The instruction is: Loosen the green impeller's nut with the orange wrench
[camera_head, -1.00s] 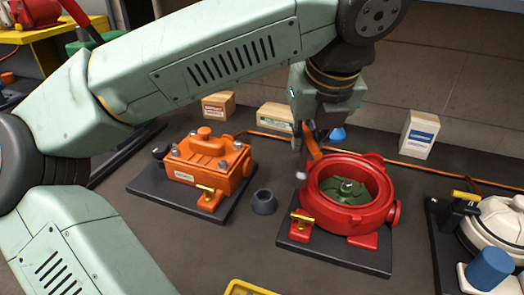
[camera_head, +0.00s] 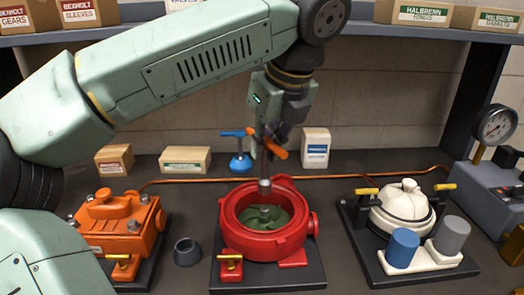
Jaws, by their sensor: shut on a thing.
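The green impeller (camera_head: 264,218) sits inside the round red housing (camera_head: 255,247), which is bolted on a dark plate. Its nut is too small or too covered to make out. My gripper (camera_head: 270,133) is above the housing and is shut on the orange wrench (camera_head: 277,151). The wrench's shaft points down, and its grey socket end (camera_head: 264,187) appears over the housing's back opening, behind the impeller's middle in the picture. I cannot tell whether the socket touches anything.
An orange motor (camera_head: 122,222) stands left and a white pump (camera_head: 403,207) right. A dark grey cup (camera_head: 187,252) is beside the red housing. A blue-handled tool (camera_head: 240,160) and small boxes (camera_head: 316,147) are behind. A copper pipe (camera_head: 205,181) runs along the back.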

